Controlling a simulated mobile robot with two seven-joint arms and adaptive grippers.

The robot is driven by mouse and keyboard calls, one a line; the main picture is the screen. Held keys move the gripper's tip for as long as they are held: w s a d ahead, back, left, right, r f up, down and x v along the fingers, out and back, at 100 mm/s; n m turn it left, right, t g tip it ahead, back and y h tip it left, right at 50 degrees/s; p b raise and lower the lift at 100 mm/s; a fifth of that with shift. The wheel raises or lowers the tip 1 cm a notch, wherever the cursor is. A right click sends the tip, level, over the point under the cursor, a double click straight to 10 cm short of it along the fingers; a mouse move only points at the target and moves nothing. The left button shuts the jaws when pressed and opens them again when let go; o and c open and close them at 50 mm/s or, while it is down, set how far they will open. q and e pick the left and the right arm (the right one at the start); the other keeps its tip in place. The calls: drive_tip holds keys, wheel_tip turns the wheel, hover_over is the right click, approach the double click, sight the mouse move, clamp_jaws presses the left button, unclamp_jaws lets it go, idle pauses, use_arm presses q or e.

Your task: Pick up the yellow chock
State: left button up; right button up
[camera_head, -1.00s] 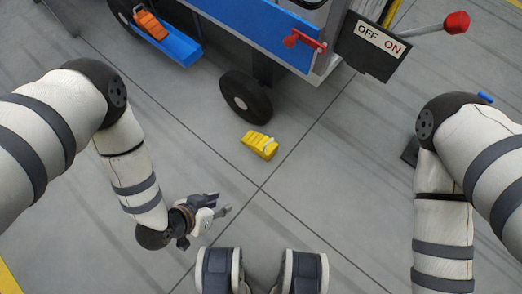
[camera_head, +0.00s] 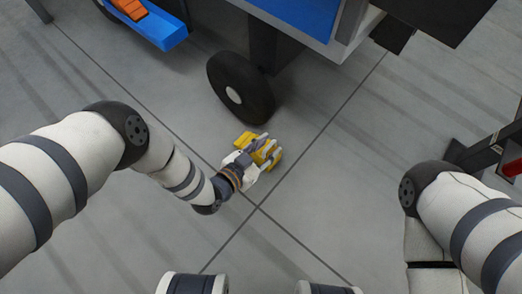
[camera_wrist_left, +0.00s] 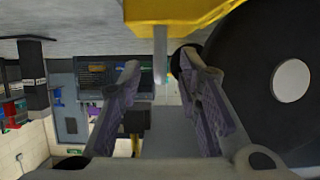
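The yellow chock (camera_head: 244,138) lies on the grey floor in front of the cart's wheel, partly hidden by my left gripper (camera_head: 262,148). In the left wrist view the chock (camera_wrist_left: 178,12) fills the top edge. Its pale handle (camera_wrist_left: 160,52) shows between the two fingertips of my left gripper (camera_wrist_left: 161,68). The fingers stand apart on either side of the handle, with gaps visible; they are not closed on it. My right gripper is outside the views; only part of that arm shows.
The cart's black wheel (camera_head: 240,88) stands just behind the chock and looms at the right in the wrist view (camera_wrist_left: 260,90). A blue ledge (camera_head: 160,28) with an orange chock (camera_head: 128,8) is at top left. A dark frame with a red part (camera_head: 512,168) stands at right.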

use_arm(q)
drive_tip(key=shift+w+d+f, duration=0.3)
drive_tip(key=shift+w+d, duration=0.1)
drive_tip(key=shift+w, duration=0.15)
clamp_jaws()
drive_tip(key=shift+r, duration=0.1)
